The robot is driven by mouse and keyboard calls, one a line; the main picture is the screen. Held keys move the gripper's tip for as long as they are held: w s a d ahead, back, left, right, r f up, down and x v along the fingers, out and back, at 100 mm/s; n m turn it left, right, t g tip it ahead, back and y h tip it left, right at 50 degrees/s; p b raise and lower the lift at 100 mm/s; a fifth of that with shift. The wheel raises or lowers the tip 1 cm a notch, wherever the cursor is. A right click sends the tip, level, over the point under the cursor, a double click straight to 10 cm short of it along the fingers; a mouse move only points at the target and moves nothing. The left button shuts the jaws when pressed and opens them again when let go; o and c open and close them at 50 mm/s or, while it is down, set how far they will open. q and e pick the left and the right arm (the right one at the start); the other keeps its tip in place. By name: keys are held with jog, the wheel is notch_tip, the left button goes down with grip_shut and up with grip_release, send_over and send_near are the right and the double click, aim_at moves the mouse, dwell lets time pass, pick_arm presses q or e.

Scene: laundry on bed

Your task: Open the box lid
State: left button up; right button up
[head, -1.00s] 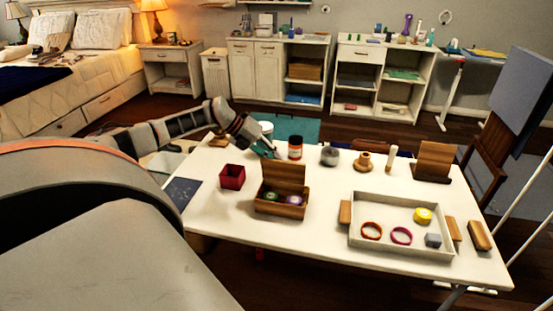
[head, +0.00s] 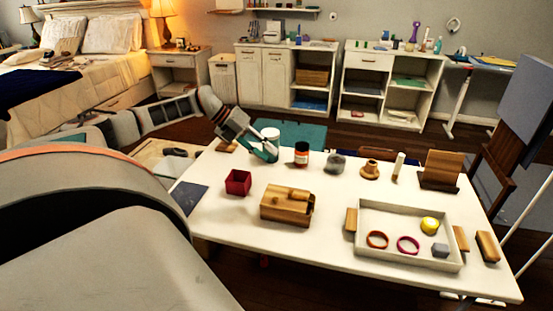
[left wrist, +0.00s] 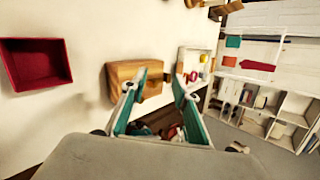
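The wooden box (head: 284,214) stands on the white table. Its lid (head: 278,197) lies down over the top, with a small knob-like piece on it, and the contents are hidden. A narrow dark gap shows at the right end; I cannot tell if the lid is fully seated. My left gripper (head: 264,152) is behind the box, above the table's far edge, apart from it. In the left wrist view its teal fingers (left wrist: 158,84) are spread with nothing held between them, and the box (left wrist: 122,74) lies beyond them. My right gripper is not in view.
A red open box (head: 238,182) stands left of the wooden box. A white tray (head: 372,252) with rings and small items is to the right. Jars (head: 301,154), a wooden spool (head: 370,170) and a wooden stand (head: 440,172) line the back.

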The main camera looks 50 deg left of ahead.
pick_arm(q)
jog(key=v, duration=0.4)
dwell(0.5)
